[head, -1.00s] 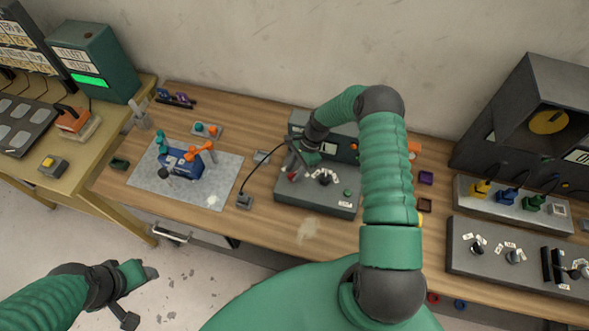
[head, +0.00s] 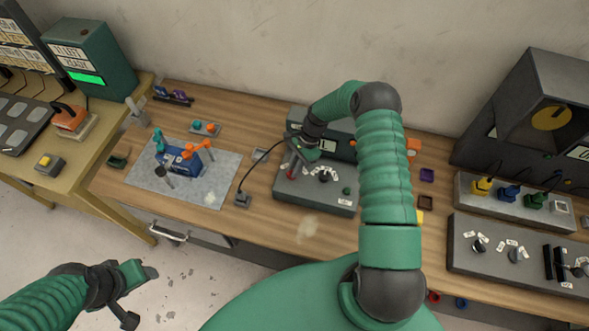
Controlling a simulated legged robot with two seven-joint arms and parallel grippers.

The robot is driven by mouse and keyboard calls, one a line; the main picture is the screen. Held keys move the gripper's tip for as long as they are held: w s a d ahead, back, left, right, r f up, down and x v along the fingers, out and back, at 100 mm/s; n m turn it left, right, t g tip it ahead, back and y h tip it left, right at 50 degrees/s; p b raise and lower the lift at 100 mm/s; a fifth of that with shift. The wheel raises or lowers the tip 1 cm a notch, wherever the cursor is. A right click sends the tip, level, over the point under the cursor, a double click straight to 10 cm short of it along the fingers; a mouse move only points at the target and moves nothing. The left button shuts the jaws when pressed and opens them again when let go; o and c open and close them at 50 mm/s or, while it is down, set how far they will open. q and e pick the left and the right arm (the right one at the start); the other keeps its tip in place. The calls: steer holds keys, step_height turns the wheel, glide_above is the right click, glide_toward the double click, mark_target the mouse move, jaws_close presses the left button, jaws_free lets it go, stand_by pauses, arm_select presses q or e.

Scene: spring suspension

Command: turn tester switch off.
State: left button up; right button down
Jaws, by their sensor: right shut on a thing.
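The tester (head: 318,199) is a grey-green box with a sloped panel on the wooden bench, just right of the picture's middle-left. Its panel carries a dark knob (head: 325,175) with white labels around it and a green button (head: 347,190). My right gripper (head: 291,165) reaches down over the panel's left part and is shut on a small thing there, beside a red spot. The gripper and wrist hide most of that thing, so its position cannot be told. My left gripper (head: 140,295) hangs over the floor at lower left, its fingers apart, away from the bench.
A blue device with orange arms (head: 182,162) stands on a grey mat (head: 218,180) left of the tester. Grey panels with knobs (head: 490,265) and a dark cabinet (head: 535,120) stand at right.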

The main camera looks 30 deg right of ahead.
steer(key=n+b, duration=0.1)
steer(key=b, duration=0.1)
steer(key=n+g+b, duration=0.1)
steer(key=n, duration=0.1)
steer(key=n+b, duration=0.2)
steer(key=shift+w+a+f+g+h+b, duration=0.1)
steer(key=shift+w+f+g+h+b, duration=0.05)
steer(key=shift+w+g+h+b, duration=0.2)
steer(key=n+g+b, duration=0.1)
steer(key=n+b, duration=0.1)
steer(key=n, duration=0.1)
steer(key=shift+w+n+h+b, duration=0.1)
steer(key=shift+n+h+b, duration=0.2)
steer(key=shift+h+b, duration=0.05)
steer(key=n+g+h+b, duration=0.1)
steer(key=n, duration=0.2)
steer(key=shift+a+n, duration=0.15)
steer(key=shift+n, duration=0.15)
steer(key=shift+a+r+n+g+h+b, duration=0.1)
steer(key=shift+n+h+b, duration=0.2)
steer(key=shift+n, duration=0.45)
steer(key=shift+d+r+n+g+h+b, duration=0.15)
steer(key=shift+n+h, duration=0.15)
steer(key=shift+n, duration=0.5)
steer(key=shift+a+n+g+h+b, duration=0.15)
steer(key=shift+n+h+b, duration=0.15)
steer(key=shift+n, duration=0.45)
steer(key=c, duration=1.4)
jaws_free()
